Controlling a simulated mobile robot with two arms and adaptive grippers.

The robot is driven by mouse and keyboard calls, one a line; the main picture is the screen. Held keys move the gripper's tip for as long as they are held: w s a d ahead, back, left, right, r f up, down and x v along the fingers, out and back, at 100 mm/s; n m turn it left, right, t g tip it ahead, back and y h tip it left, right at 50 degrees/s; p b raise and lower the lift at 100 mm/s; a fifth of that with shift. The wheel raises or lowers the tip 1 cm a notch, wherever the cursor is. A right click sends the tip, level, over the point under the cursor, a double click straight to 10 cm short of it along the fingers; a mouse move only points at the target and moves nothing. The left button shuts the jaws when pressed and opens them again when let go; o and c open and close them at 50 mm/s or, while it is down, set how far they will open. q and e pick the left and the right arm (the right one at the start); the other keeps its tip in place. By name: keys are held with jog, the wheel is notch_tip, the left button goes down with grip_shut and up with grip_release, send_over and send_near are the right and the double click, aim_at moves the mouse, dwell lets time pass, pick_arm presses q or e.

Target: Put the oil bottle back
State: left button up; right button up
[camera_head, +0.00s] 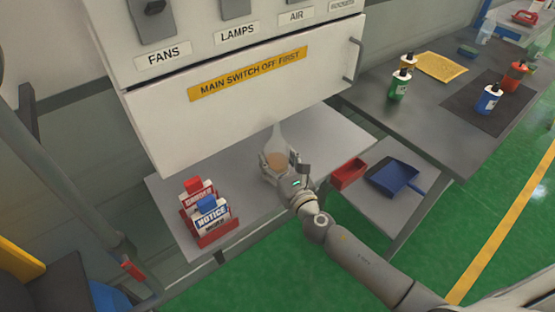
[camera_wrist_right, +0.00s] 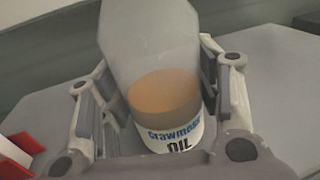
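The oil bottle (camera_head: 277,143) has a clear tapering top, amber contents and a white label. In the right wrist view the bottle (camera_wrist_right: 165,98) stands between my fingers, with the words "crawmoss OIL" on its label. My right gripper (camera_head: 280,161) has a finger on each side of it, and both pads appear to touch it. The bottle is at the grey shelf (camera_head: 330,140) below the white switch cabinet; I cannot tell whether its base touches the shelf. My left gripper is not in view.
A red bin (camera_head: 349,174) and blue dustpan (camera_head: 394,178) lie to the right. The workbench (camera_head: 420,120) holds a green bottle (camera_head: 399,86), a blue one (camera_head: 488,99) and a red one (camera_head: 514,75). The cabinet (camera_head: 240,110) overhangs the shelf.

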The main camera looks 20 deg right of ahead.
jog(key=o, duration=0.4)
jog(key=shift+o, duration=0.2)
jog(key=shift+r, duration=0.25)
jog(key=s+d+b, duration=0.1)
jog(key=s+b, duration=0.1)
jog(key=s, duration=1)
jog(key=shift+d, duration=0.2)
